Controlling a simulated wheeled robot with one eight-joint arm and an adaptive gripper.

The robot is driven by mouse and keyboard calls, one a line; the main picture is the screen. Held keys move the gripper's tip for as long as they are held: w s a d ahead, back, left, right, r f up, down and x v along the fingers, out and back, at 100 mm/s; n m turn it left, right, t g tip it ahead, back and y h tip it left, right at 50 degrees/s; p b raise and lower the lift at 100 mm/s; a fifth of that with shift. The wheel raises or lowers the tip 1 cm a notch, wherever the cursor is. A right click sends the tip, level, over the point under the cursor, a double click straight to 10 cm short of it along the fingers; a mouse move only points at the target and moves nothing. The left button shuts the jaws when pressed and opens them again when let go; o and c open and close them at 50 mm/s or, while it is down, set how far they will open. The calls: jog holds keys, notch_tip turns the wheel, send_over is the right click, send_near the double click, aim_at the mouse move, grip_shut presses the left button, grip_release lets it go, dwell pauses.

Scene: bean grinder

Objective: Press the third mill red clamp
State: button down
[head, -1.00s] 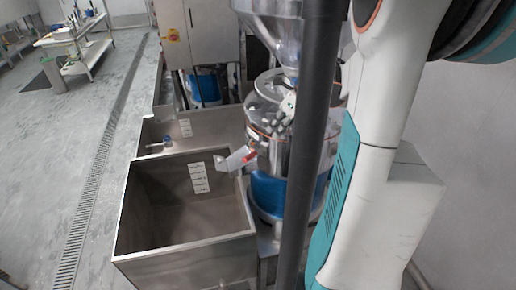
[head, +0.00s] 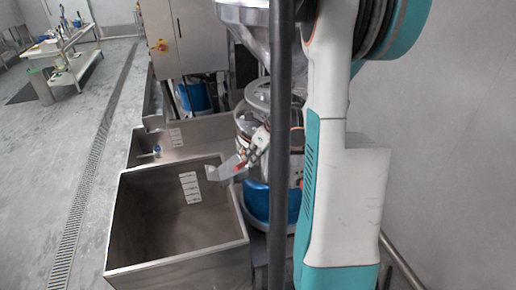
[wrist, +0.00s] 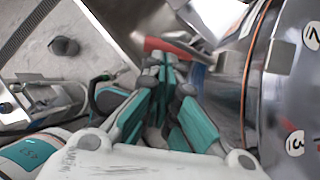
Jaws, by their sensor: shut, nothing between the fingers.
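The mill (head: 246,121) is a round steel drum with a blue lower part, behind my dark column in the head view. Its steel side (wrist: 285,85) fills the right of the wrist view, with round white labels. The red clamp (wrist: 173,47) lies just beyond my fingertips in the wrist view. In the head view my gripper (head: 257,143) is beside the drum, partly hidden.
An open steel bin (head: 125,235) stands in front of the spout, with a smaller bin (head: 190,134) behind it. A grey cabinet (head: 185,40) stands at the back. A wall is close on the right.

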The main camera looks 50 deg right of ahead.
aim_at(245, 164)
jog(key=shift+x, duration=1.65)
jog(key=shift+f, duration=0.1)
jog(key=shift+a+f+h+b, duration=0.15)
jog(key=shift+a+h+b, duration=0.05)
jog(key=shift+h+b, duration=0.2)
